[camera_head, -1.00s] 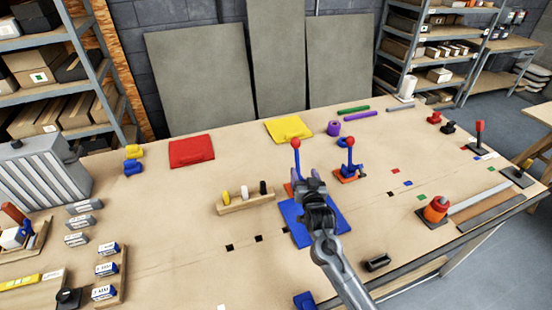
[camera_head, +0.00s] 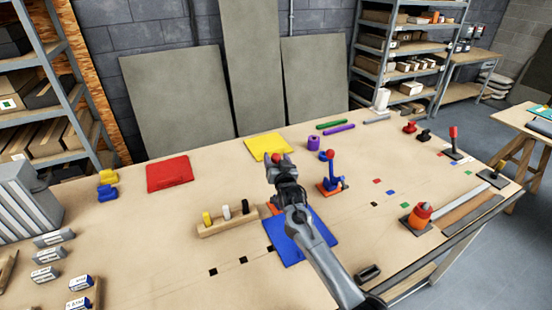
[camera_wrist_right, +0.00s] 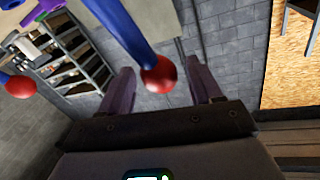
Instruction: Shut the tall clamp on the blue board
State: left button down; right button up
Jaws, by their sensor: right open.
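The blue board (camera_head: 318,228) lies flat on the table, partly under my right arm. The tall clamp stands on it; its red knob (camera_head: 275,157) shows at the tip of my right gripper (camera_head: 280,161). The rest of this clamp is mostly hidden behind the gripper, with a bit of orange at its base. In the right wrist view the red knob (camera_wrist_right: 160,75), on a blue lever (camera_wrist_right: 121,28), appears between the two spread fingers. The gripper is open and I see no grip on the knob. My left gripper is not in view.
A second blue clamp (camera_head: 330,178) with a red knob stands close on the right, on an orange plate. A wooden block (camera_head: 228,223) with several pegs lies to the left. A yellow board (camera_head: 268,146) and a purple ring (camera_head: 313,143) lie behind.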

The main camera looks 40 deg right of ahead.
jog(key=shift+w+d, duration=0.3)
jog(key=shift+w, duration=0.25)
grip_shut()
